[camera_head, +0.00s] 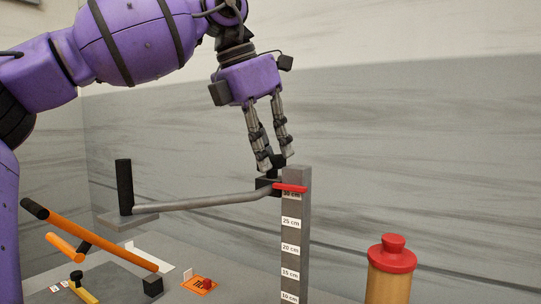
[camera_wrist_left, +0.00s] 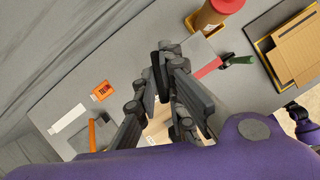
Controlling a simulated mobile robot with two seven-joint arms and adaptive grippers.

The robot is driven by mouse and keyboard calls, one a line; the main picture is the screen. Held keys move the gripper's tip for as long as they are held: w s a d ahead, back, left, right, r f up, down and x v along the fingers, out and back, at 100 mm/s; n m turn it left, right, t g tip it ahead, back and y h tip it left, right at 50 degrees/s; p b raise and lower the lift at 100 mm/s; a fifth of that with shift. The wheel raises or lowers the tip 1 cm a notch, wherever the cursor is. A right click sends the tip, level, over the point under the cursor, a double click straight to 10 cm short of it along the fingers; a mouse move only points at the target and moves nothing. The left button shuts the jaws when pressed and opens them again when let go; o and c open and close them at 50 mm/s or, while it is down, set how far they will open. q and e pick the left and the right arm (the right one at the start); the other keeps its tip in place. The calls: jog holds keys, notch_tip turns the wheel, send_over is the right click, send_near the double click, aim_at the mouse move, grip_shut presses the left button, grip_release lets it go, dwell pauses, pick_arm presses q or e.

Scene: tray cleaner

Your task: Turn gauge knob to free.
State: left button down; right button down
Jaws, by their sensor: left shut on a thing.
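The gauge is a grey upright post (camera_head: 296,235) with centimetre labels and a red pointer (camera_head: 290,188) near its top, by the 30 cm label. A black knob (camera_head: 276,161) sits at the top beside the post, on a dark block that joins a long grey arm (camera_head: 205,203). My left gripper (camera_head: 277,163) comes down from above and is shut on the knob, which its fingertips partly hide. In the left wrist view the fingers close around the dark knob (camera_wrist_left: 162,68). I cannot read the knob's setting.
A red-capped tan cylinder (camera_head: 391,254) stands right of the post. An orange bar (camera_head: 100,238) and a small orange tag (camera_head: 200,285) are at lower left.

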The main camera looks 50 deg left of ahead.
pick_arm(q)
jog(key=n+y, duration=0.1)
jog(key=n, duration=0.3)
jog(key=shift+d+n+y, duration=0.15)
jog(key=shift+n+y, duration=0.15)
jog(key=shift+y, duration=0.1)
dwell(0.4)
jog(key=c, duration=1.8)
grip_release()
jog(key=shift+c, duration=0.2)
